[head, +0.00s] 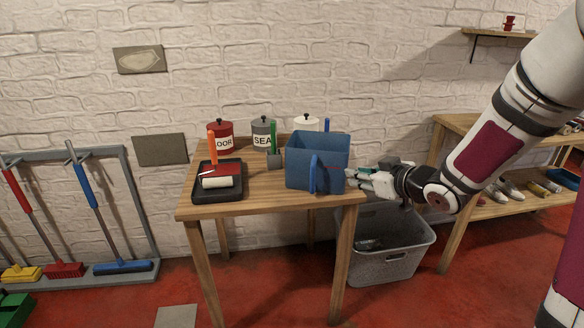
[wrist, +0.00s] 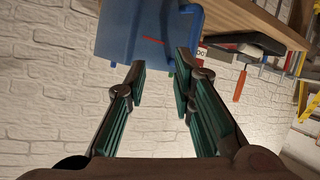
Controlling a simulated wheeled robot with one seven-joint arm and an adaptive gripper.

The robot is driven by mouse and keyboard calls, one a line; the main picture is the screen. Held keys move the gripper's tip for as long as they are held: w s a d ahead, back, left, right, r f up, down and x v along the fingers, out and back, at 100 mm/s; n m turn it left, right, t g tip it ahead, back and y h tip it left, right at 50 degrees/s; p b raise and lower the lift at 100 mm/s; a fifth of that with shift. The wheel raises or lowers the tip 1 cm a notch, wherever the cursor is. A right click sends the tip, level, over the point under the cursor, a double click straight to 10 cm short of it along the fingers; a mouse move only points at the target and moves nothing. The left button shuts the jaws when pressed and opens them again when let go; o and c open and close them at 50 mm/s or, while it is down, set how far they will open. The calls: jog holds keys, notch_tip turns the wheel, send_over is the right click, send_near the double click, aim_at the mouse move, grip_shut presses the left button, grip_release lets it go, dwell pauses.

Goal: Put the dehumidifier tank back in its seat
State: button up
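The blue tank (head: 304,172), an open-topped box with a raised blue handle on its front, stands upright on the wooden table (head: 260,203). In the wrist view the tank (wrist: 128,30) is beyond my fingertips, with a short red mark on its side. My gripper (head: 352,178) is at the tank's right side, over the table's right edge. In the wrist view my gripper (wrist: 162,72) is open, its two green-padded fingers apart with nothing held between them. Whether a fingertip touches the tank I cannot tell. No dehumidifier body or seat can be made out.
A black paint tray (head: 205,193) with a roller lies left of the tank. Several cans, including a red one (head: 222,130), stand behind. A grey basket (head: 385,266) is on the floor under my gripper. A wooden shelf unit (head: 455,205) stands right.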

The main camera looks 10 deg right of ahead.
aim_at(312, 189)
notch_tip(312, 189, down, 6)
jog(key=a+t+y+b, duration=0.1)
jog(key=t+y+b, duration=0.1)
jog(key=y+b, duration=0.25)
jog(key=shift+n+y, duration=0.3)
jog(key=shift+y, duration=0.45)
jog(key=b+x, duration=0.1)
jog(key=x, duration=0.3)
jog(key=f+b+x, duration=0.1)
jog(key=x, duration=0.4)
jog(key=b+x, duration=0.2)
jog(key=x, duration=0.2)
jog(key=shift+w+a+f, duration=0.15)
jog(key=shift+w+a, duration=0.05)
jog(key=shift+a, duration=0.25)
grip_shut()
